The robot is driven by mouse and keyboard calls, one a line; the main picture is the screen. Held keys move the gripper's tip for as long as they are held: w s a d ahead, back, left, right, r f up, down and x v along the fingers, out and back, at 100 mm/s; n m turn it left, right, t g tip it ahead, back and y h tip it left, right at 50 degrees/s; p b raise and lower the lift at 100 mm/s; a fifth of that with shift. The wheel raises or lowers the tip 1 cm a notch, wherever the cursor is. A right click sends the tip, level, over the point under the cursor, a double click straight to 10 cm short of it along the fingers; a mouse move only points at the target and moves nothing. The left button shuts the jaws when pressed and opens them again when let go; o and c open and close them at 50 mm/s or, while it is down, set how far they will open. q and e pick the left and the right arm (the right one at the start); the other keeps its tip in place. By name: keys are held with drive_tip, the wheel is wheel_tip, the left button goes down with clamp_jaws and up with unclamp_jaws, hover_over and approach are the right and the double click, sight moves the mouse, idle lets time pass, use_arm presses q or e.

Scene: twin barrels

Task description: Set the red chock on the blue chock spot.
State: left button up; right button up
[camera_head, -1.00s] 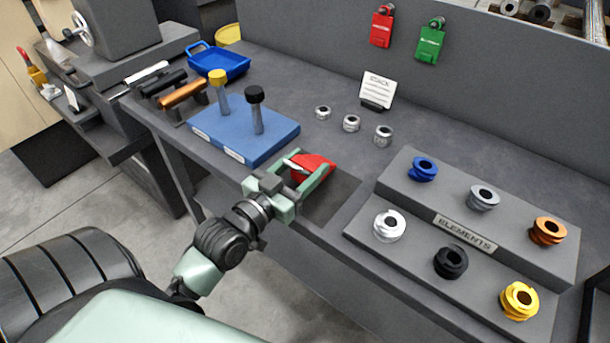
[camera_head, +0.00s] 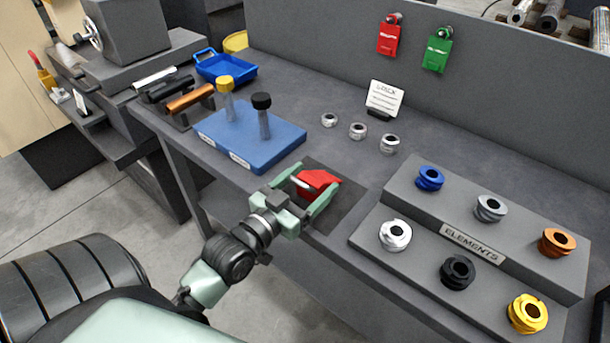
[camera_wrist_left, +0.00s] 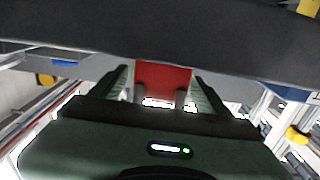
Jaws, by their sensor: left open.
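The red chock (camera_head: 318,182) is a small wedge-like block over a dark square patch at the bench's front edge. My left gripper (camera_head: 316,184) is open, with its green fingers on either side of the chock. In the left wrist view the red chock (camera_wrist_left: 163,80) shows between the two fingers (camera_wrist_left: 163,92). I cannot tell whether either finger touches it, or whether it rests fully on the surface. I cannot make out a blue chock spot; the gripper and chock hide part of the dark patch (camera_head: 346,203). My right gripper is not in view.
A blue board (camera_head: 255,148) with yellow-topped and black-topped posts stands left of the gripper. A stepped grey rack (camera_head: 400,205) of coloured rings stands right. Several metal rings, a small sign (camera_head: 384,98) and a blue tray (camera_head: 226,68) lie behind. The bench between is clear.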

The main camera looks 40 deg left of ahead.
use_arm(q)
drive_tip(key=s+p, duration=0.1)
drive_tip(key=s, duration=1.1)
drive_tip(key=shift+a+r, duration=0.15)
drive_tip(key=shift+a, duration=0.3)
